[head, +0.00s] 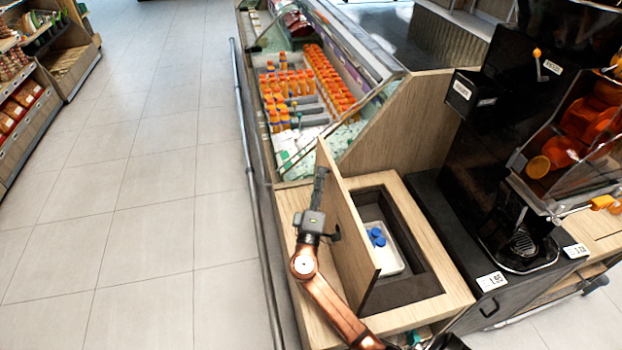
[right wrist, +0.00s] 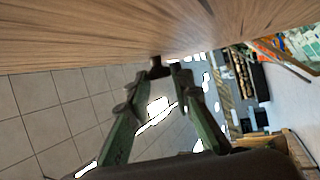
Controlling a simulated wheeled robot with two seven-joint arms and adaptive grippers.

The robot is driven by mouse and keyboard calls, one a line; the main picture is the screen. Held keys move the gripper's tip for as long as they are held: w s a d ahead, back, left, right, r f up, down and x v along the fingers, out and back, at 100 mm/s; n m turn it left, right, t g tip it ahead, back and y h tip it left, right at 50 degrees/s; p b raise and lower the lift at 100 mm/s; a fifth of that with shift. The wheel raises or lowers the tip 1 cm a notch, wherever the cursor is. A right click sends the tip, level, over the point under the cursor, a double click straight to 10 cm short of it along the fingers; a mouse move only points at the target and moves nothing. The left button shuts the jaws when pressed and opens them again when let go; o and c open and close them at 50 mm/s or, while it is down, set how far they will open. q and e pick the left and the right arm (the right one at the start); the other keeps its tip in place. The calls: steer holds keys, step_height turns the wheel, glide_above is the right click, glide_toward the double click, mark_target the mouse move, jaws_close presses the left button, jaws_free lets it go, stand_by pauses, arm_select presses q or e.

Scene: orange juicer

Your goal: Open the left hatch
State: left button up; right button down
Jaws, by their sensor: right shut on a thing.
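The left hatch (head: 350,236) is a light wooden panel standing upright, swung up along the left side of a dark-lined opening (head: 415,258) in the wooden counter. My right gripper (head: 320,178) is on the panel's left side in the head view. In the right wrist view, the fingertips of my right gripper (right wrist: 158,72) close on a small dark handle (right wrist: 158,62) at the edge of the wooden panel (right wrist: 160,30). The exact contact is small and hard to see. A white tray (head: 399,264) with blue-capped items (head: 377,237) sits inside the opening. My left gripper is not in view.
The black juicer (head: 480,160) stands right of the opening, with price tags (head: 491,281) in front. Behind is a chilled display with orange bottles (head: 325,85). A dark rail (head: 256,190) runs along the counter's left side. Tiled floor (head: 150,200) is free at left.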

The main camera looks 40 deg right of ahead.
steer(key=shift+a, duration=0.1)
steer(key=shift+w+r, duration=0.1)
steer(key=c, duration=1.8)
jaws_free()
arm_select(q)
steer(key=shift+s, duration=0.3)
arm_select(e)
steer(key=shift+o, duration=0.2)
steer(key=v, duration=1.2)
steer(key=shift+w+a, duration=0.1)
